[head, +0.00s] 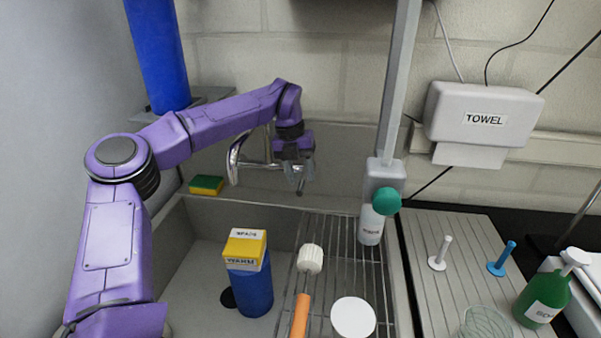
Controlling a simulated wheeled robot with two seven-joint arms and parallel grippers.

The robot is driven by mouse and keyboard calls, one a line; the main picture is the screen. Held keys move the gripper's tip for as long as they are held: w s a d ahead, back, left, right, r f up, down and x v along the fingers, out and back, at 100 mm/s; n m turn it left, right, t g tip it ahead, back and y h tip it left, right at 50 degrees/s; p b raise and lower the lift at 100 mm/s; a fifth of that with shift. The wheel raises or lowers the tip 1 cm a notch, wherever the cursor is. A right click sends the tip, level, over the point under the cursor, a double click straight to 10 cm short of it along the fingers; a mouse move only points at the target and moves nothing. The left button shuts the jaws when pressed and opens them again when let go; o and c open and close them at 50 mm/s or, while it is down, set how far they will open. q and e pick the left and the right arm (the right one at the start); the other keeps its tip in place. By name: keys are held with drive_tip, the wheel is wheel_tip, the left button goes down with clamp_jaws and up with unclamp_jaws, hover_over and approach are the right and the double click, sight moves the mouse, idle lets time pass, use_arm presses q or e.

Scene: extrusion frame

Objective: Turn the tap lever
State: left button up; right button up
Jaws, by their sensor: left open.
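The chrome tap (234,160) stands at the back wall of the sink, with its curved spout showing left of my left gripper. The tap lever cannot be made out clearly; my gripper and wrist cover part of the tap. My left gripper (301,184) is open and points down, just right of the spout. Nothing shows between its fingers. I cannot tell whether it touches the tap. My right gripper is not in view.
A green-yellow sponge (206,185) lies on the back ledge. A yellow box (244,250) and a blue cylinder (252,290) stand in the sink. A grey post (399,80) rises right of my gripper.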

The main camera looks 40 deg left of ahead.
use_arm(q)
wheel_tip(320, 180, up, 10)
drive_tip(key=s+a, duration=0.1)
drive_tip(key=a, duration=0.1)
drive_tip(key=shift+r+b, duration=0.15)
drive_tip(key=shift+b, duration=0.25)
drive_tip(key=shift+d, duration=0.1)
